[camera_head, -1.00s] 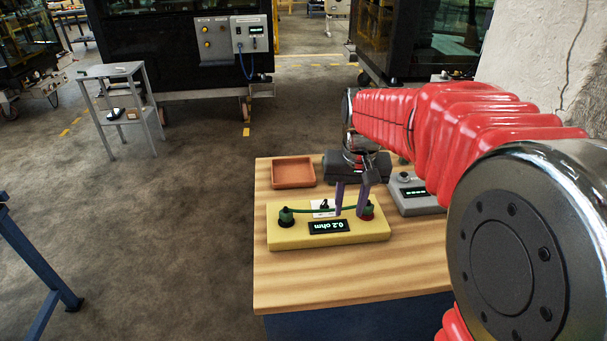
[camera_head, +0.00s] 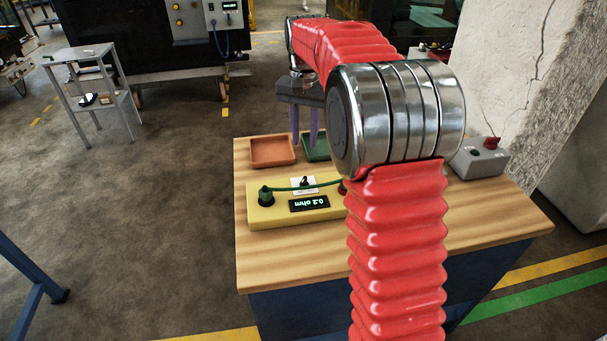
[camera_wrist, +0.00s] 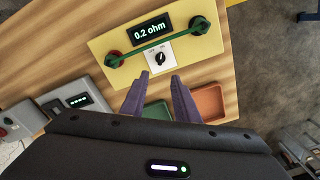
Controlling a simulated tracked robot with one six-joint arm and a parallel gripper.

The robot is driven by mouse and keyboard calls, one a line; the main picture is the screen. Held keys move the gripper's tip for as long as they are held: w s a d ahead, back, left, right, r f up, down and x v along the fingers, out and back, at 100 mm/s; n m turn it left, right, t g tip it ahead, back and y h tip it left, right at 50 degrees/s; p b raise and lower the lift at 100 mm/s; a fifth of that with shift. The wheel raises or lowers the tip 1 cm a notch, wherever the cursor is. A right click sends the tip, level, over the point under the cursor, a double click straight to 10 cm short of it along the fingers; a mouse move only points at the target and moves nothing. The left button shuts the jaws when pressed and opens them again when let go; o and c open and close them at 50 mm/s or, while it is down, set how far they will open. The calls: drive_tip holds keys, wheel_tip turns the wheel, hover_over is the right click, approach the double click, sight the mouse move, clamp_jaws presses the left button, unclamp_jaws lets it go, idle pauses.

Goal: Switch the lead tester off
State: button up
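The lead tester (camera_head: 262,215) is a yellow box on a wooden-topped bench, its display lit and reading 0.2 ohm. A green lead joins its black and red terminals. The tester also shows in the wrist view (camera_wrist: 205,45), with a small black knob (camera_wrist: 160,59) on a white plate, its pointer roughly upright in the picture; the plate's markings are too small to read. My gripper (camera_head: 304,138) has two purple fingers, apart and empty, behind and above the tester. In the wrist view its fingertips (camera_wrist: 159,77) are to either side of the line to the knob, not touching it.
An orange tray (camera_head: 272,151) and a green tray (camera_wrist: 157,111) lie behind the tester. A grey box with a lit display (camera_wrist: 77,103) and a grey box with a red knob (camera_head: 480,160) stand beside it. The bench front (camera_head: 300,255) is clear. A cracked pillar is at right.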

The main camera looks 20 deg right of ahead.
sight(304, 179)
drive_tip(key=shift+a, duration=0.1)
idle(0.3)
wheel_tip(304, 179, down, 14)
drive_tip(key=shift+r, duration=0.1)
idle(0.6)
drive_tip(key=shift+c, duration=0.7)
